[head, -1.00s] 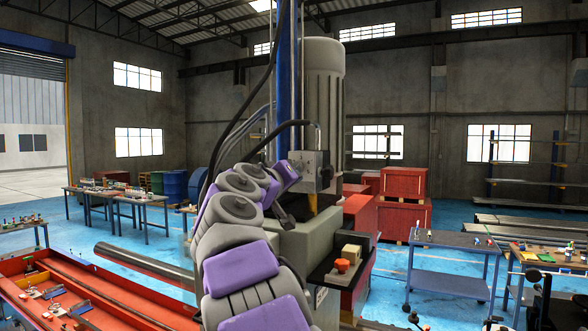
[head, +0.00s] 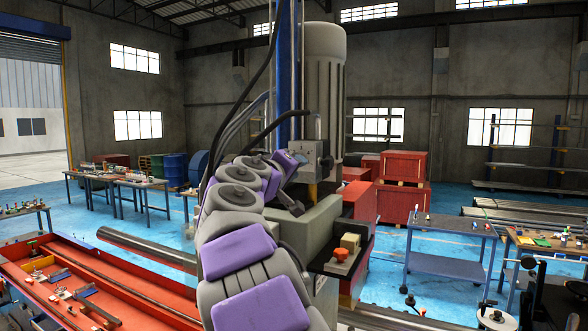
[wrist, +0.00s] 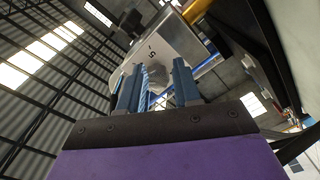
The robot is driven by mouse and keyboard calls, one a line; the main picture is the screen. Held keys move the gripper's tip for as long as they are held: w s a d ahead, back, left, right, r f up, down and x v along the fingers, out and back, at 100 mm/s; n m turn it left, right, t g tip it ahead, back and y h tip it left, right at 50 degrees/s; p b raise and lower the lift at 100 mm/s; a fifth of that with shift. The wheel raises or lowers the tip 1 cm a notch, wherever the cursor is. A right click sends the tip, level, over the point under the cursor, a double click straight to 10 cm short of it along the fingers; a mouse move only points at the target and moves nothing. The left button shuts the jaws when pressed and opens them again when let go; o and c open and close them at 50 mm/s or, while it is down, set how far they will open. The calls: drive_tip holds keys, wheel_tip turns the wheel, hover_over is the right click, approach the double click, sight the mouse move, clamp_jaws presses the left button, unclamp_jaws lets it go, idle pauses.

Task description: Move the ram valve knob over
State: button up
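The valve box (head: 312,162) is a grey metal block on the machine, beside the blue column. In the wrist view its pale plate (wrist: 166,48) with a printed mark fills the upper middle. A round grey knob (wrist: 156,76) shows on the plate, between and beyond my fingers. A dark lobed knob (wrist: 131,21) stands at the plate's upper left. My gripper (wrist: 157,88) has its two blue fingers apart, pointing at the plate. I cannot tell whether they touch the grey knob. In the head view my gripper (head: 299,158) is close to the box's left side.
A black side shelf (head: 330,265) holds a red knob (head: 341,254) and a tan block (head: 350,241). A steel bar (head: 145,247) juts left over the red trough (head: 100,275). Black hoses hang near my arm. A blue cart (head: 450,240) stands right.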

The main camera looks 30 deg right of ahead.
drive_tip(key=o, duration=0.4)
drive_tip(key=shift+c, duration=0.2)
drive_tip(key=shift+b+v, duration=0.4)
drive_tip(key=shift+v, duration=0.65)
